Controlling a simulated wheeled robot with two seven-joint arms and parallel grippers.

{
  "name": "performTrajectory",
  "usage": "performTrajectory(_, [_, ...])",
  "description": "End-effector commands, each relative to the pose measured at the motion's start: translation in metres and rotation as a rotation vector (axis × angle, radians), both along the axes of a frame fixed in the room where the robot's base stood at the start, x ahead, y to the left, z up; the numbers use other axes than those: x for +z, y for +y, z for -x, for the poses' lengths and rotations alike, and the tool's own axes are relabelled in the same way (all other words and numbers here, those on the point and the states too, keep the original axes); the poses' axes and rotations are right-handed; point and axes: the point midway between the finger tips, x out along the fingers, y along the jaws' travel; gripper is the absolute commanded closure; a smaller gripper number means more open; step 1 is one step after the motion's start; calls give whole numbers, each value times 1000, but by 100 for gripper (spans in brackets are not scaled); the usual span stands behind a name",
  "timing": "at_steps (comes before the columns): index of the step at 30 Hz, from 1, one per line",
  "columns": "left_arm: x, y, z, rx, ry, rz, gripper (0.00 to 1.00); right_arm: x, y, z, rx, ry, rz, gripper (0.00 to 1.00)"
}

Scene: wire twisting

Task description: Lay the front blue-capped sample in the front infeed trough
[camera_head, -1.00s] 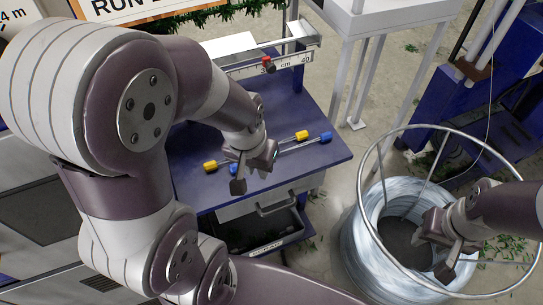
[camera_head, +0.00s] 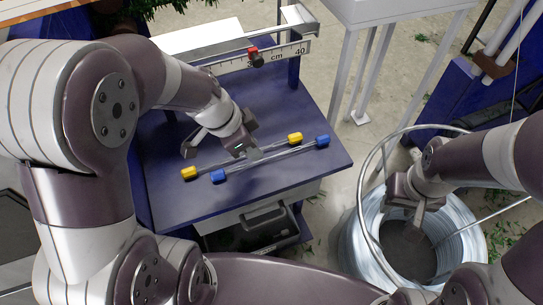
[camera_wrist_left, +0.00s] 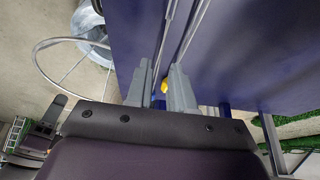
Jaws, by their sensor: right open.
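The blue-capped sample is a thin rod with a blue cap at its left end (camera_head: 218,177) and another at its right end (camera_head: 323,141). It lies on the blue table, on the near side of a yellow-capped rod (camera_head: 188,173). My left gripper (camera_head: 222,152) is open, low over the rods' left half. Contact cannot be told. My right gripper (camera_head: 416,208) is open above the wire coil. I cannot identify the infeed trough.
The blue table (camera_head: 290,178) has bare room in front of the rods. A ruler rail (camera_head: 285,54) with a red-and-black slider stands at the back. The wire coil (camera_head: 360,240) in its hoop frame stands at the right. A white-legged stand (camera_head: 350,70) is behind.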

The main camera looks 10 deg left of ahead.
Motion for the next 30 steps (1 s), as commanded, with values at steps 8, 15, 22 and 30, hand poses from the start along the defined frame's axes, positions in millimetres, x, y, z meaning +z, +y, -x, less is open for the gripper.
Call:
performTrajectory(8, [-40,-17,-15,-1,3,-1,78,-11,0,0,0,-1,0,57])
performTrajectory(15, [-52,-21,-18,2,-1,-2,78,-13,0,0,0,-1,0,57])
performTrajectory(22, [-52,-21,-18,2,-1,-2,100,-13,0,0,0,-1,0,57])
performTrajectory(30, [-51,-21,-18,3,0,-1,100,-12,0,0,0,-1,0,57])
